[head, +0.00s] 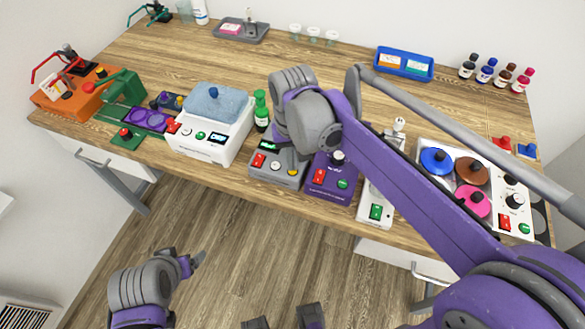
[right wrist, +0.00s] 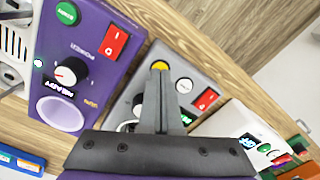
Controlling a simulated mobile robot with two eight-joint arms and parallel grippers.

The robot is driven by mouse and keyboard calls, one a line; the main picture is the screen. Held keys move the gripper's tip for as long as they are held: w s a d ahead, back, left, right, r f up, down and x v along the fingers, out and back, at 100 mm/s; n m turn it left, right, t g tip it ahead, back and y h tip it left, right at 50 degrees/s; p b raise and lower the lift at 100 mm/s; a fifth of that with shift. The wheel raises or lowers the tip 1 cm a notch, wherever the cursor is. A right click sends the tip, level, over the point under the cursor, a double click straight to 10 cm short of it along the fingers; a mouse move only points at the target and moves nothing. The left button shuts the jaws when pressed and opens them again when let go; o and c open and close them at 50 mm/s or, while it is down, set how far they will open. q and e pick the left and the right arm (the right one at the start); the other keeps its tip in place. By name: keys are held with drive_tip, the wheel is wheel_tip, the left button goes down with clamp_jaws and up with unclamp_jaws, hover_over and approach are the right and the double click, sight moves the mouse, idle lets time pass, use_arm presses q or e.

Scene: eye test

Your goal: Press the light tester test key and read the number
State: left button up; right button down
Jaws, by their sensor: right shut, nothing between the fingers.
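The grey box (head: 277,172), which I take for the light tester, stands near the table's front edge. It has a red rocker switch (right wrist: 206,99), a white button (right wrist: 184,85), a yellow button (right wrist: 160,65) and a small display (head: 268,146) whose reading is too small to make out. My right gripper (right wrist: 160,72) is shut and empty, its tips at the yellow button and partly covering it; I cannot tell whether they touch. In the head view my right wrist hides the box's back right part. My left gripper (head: 195,260) is low at left, away from the table.
A purple device (head: 331,180) stands close on the right of the grey box. A white device with a blue pad (head: 208,105) and a green bottle (head: 261,110) stand on its left. A blue tray (head: 404,64) lies at the back.

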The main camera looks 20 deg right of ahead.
use_arm(q)
drive_tip(key=shift+s+f, duration=0.1)
drive_tip(key=shift+f, duration=0.25)
use_arm(e)
drive_tip(key=shift+f, duration=0.45)
use_arm(q)
drive_tip(key=shift+r, duration=0.1)
wheel_tip(320, 180, up, 6)
drive_tip(key=w+p, duration=0.2)
drive_tip(key=p, duration=0.2)
use_arm(e)
wheel_tip(320, 180, up, 8)
idle(0.5)
